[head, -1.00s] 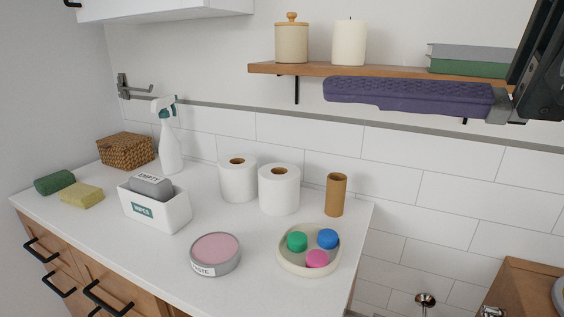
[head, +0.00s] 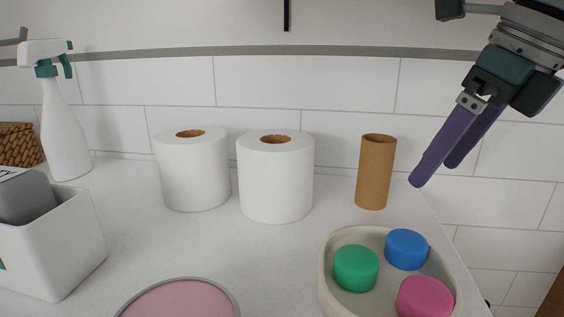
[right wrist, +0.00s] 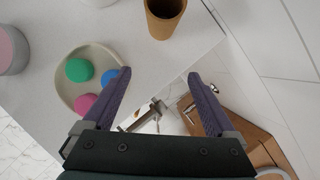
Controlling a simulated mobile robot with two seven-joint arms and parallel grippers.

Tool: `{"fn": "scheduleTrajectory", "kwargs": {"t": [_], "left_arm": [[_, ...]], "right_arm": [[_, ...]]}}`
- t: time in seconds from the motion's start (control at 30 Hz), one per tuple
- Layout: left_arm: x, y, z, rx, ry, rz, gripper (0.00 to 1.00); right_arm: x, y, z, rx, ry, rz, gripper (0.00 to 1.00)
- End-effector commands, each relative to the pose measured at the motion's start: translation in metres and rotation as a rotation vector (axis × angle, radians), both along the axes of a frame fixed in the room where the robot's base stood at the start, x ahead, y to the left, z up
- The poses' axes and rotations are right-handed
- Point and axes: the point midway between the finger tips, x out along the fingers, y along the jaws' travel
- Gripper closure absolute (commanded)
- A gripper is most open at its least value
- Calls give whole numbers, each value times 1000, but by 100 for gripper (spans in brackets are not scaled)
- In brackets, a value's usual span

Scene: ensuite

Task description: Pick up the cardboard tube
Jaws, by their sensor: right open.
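The brown cardboard tube (head: 375,172) stands upright on the white counter, right of two toilet rolls and near the counter's right edge. Its open top faces up. In the right wrist view the tube (right wrist: 163,18) is at the top, ahead of the fingers and a little left of the middle between them. My right gripper (head: 432,172) has purple fingers that point down and left, to the right of the tube and apart from it. In the right wrist view its fingers (right wrist: 160,76) are spread wide with nothing between them. My left gripper is not in view.
A cream tray (head: 328,290) with green, blue and pink round pieces sits in front of the tube. Two toilet rolls (head: 192,175) (head: 276,185) stand left of it. A tiled wall (head: 300,85) is close behind. A spray bottle (head: 62,135) and white box (head: 65,250) are further left.

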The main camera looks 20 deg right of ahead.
Motion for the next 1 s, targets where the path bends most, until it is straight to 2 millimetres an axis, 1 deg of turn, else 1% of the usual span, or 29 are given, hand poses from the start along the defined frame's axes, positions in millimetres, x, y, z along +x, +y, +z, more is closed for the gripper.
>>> {"fn": "scheduleTrajectory", "kwargs": {"t": [0.03, 0.2, 0.47, 0.67, 0.73, 0.8, 0.9, 1.0], "left_arm": [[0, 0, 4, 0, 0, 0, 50], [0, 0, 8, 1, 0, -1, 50], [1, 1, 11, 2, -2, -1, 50], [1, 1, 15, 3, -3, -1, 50], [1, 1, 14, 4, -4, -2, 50], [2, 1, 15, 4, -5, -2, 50], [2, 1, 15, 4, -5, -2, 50], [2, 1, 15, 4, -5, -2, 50]], "right_arm": [[10, 4, 3, 6, -3, 3, 8], [32, 9, 1, 3, -1, 1, 8], [47, 14, 1, 1, 0, 5, 8], [76, 22, 1, 4, 0, 4, 8], [79, 22, -12, 1, 7, 3, 8], [83, 23, -21, 1, 5, 3, 8], [86, 23, -27, 0, 3, 4, 8], [86, 23, -29, 0, 2, 4, 8]]}}
